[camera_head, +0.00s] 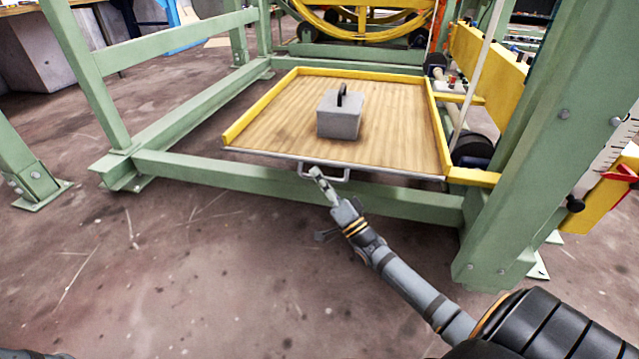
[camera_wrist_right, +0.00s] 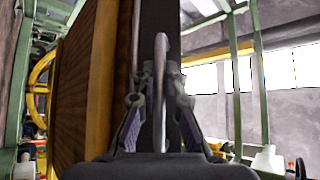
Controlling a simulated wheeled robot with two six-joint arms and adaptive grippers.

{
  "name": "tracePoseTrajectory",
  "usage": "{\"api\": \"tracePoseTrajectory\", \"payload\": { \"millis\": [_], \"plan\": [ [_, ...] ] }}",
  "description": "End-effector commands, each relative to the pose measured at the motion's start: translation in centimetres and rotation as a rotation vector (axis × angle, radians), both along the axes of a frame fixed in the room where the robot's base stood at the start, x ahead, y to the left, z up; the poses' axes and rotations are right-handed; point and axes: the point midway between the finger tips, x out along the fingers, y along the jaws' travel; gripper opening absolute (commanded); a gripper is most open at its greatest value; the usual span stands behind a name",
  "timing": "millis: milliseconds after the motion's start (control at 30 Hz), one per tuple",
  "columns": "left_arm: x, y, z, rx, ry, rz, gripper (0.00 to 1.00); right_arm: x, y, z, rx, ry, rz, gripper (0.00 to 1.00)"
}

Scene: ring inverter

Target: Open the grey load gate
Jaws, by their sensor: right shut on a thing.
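The grey load gate (camera_head: 400,176) shows as a thin grey strip along the front edge of a wood-floored platform. A pale U-shaped handle (camera_head: 338,179) sticks out from its front. My right gripper (camera_head: 316,173) is at the left part of this handle and is shut on it. In the right wrist view the handle (camera_wrist_right: 160,50) stands as a pale bar between the two fingers of the gripper (camera_wrist_right: 161,98). The dark face of the gate (camera_wrist_right: 149,20) is behind it. My left gripper is not in view.
The platform (camera_head: 270,135) has yellow side rims and carries a grey block with a black handle (camera_head: 339,115). A green frame beam (camera_head: 230,176) runs below the front edge. A thick green post (camera_head: 530,150) stands close on the right. The floor in front is clear.

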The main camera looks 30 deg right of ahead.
Motion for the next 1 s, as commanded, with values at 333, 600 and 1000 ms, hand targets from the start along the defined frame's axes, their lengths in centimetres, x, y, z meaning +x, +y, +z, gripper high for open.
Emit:
{"api": "tracePoseTrajectory", "payload": {
  "millis": [333,600,1000],
  "plan": [
    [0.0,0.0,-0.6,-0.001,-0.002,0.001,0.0,0.3,-0.3,-1.3,-0.163,-0.16,-0.001,0.0],
    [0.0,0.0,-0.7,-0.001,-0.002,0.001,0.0,0.4,-0.4,-1.7,-0.223,-0.222,0.0,0.0],
    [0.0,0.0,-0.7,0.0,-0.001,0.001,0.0,0.4,-0.4,-1.8,-0.238,-0.236,0.001,0.0]
  ]
}}
